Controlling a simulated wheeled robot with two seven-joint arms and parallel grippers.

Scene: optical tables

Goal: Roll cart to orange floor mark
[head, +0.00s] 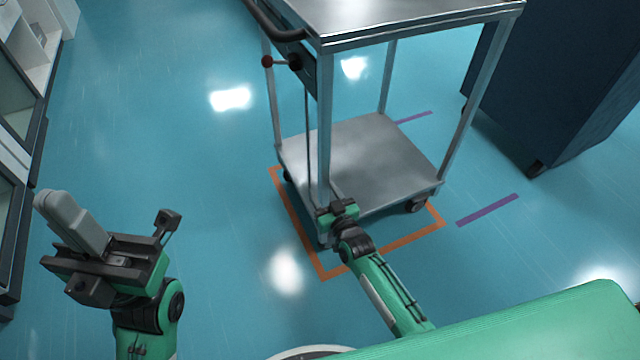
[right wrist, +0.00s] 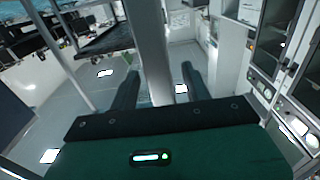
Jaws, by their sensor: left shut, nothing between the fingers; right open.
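The metal cart (head: 365,150) stands upright in the middle of the head view, over the orange floor mark (head: 298,228). Orange tape shows along its left and near sides; the rest is hidden under the cart. The visible wheels (head: 417,206) look to be inside the outline; the far wheels are hidden. My right gripper (head: 338,208) is open at the cart's near post (head: 323,130). In the right wrist view the post (right wrist: 150,45) runs between its two fingers, with a gap visible on the right. My left gripper (head: 62,212) is shut and empty, away from the cart.
A dark blue cabinet (head: 560,85) on casters stands at right. Purple floor strips (head: 487,210) lie between it and the cart. Shelving (head: 20,110) lines the left edge; the floor between is clear.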

